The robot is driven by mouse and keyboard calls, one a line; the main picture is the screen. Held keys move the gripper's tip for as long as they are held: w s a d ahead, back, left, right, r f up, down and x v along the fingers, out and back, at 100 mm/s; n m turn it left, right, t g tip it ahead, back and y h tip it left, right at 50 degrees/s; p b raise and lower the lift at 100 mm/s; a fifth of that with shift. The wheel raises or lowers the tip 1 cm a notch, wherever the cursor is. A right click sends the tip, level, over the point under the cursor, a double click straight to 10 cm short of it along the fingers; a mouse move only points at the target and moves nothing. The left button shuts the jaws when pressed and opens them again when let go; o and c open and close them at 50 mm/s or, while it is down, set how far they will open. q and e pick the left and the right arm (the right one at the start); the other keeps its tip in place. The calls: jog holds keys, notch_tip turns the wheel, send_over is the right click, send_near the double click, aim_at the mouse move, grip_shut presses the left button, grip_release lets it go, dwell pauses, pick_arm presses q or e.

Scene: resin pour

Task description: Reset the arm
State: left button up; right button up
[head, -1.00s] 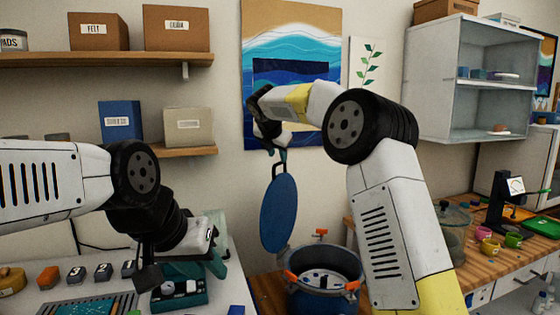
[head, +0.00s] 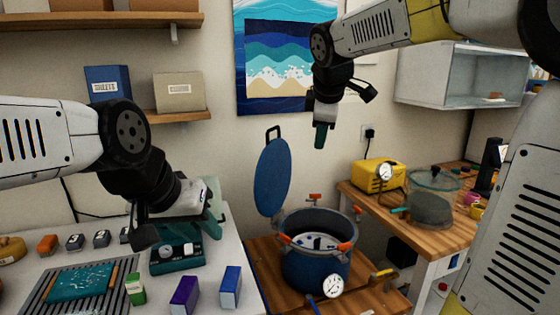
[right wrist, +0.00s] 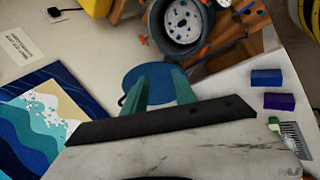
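My right gripper (head: 320,136) hangs in the air, fingers down, in front of the wave picture and to the right of the blue lid (head: 272,178). In the right wrist view its two green fingers (right wrist: 161,90) are apart with nothing between them; the lid (right wrist: 160,72) shows beyond. The lid stands upright, handle up, behind and left of the blue pot (head: 316,268); they look close, but I cannot tell whether they touch. My left gripper (head: 205,228) is low over the white table by a teal device with a dial (head: 177,254). Its finger gap is hidden.
The wooden bench (head: 450,226) at right holds a yellow device (head: 379,176) and a clear vessel (head: 432,200). Purple (head: 184,294) and blue (head: 230,286) boxes stand near the white table's edge. Shelves and a wall cabinet (head: 455,85) hang above.

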jog(key=s+d+f+m, duration=0.1)
jog(key=s+f+m, duration=0.3)
jog(key=s, duration=0.4)
jog(key=s+d+f+m+y, duration=0.1)
jog(key=s+f+m, duration=0.2)
jog(key=s+m, duration=0.3)
jog(key=s+d+f+m+g+y, duration=0.1)
jog(key=s+f+m, duration=0.3)
jog(key=s, duration=0.5)
jog(key=shift+s+d+f+m, duration=0.35)
jog(key=shift+d+m, duration=0.25)
jog(key=shift+d, duration=0.1)
